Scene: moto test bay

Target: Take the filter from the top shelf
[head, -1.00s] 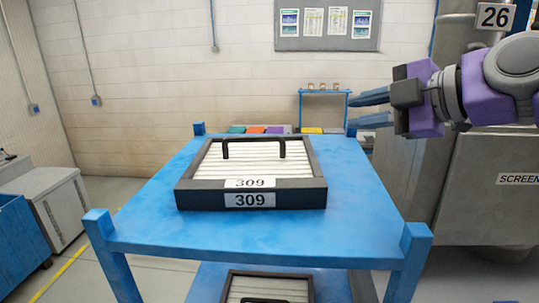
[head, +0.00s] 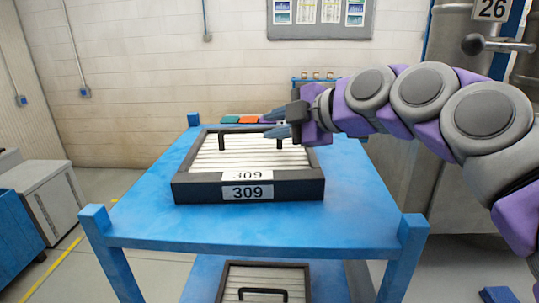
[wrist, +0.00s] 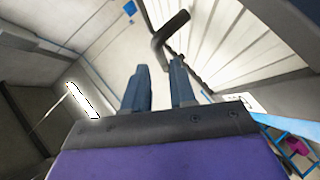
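The filter (head: 248,189) is a flat dark-framed panel with white pleats and labels reading 309. It lies on the blue top shelf (head: 360,215) of a rack. A black handle (head: 222,141) stands up from it; its right part is partly hidden behind my gripper. My gripper (head: 276,123) is above the filter's far right part, close to the handle. In the wrist view its two blue fingers (wrist: 160,88) are apart with nothing between them, and the black handle (wrist: 170,28) is just beyond their tips.
A second similar filter (head: 264,285) with a black handle lies on the shelf below. Corner posts (head: 96,222) rise at the rack's corners. Coloured bins (head: 240,119) stand behind the rack. A grey machine marked 26 is at the right, a cabinet (head: 50,200) at the left.

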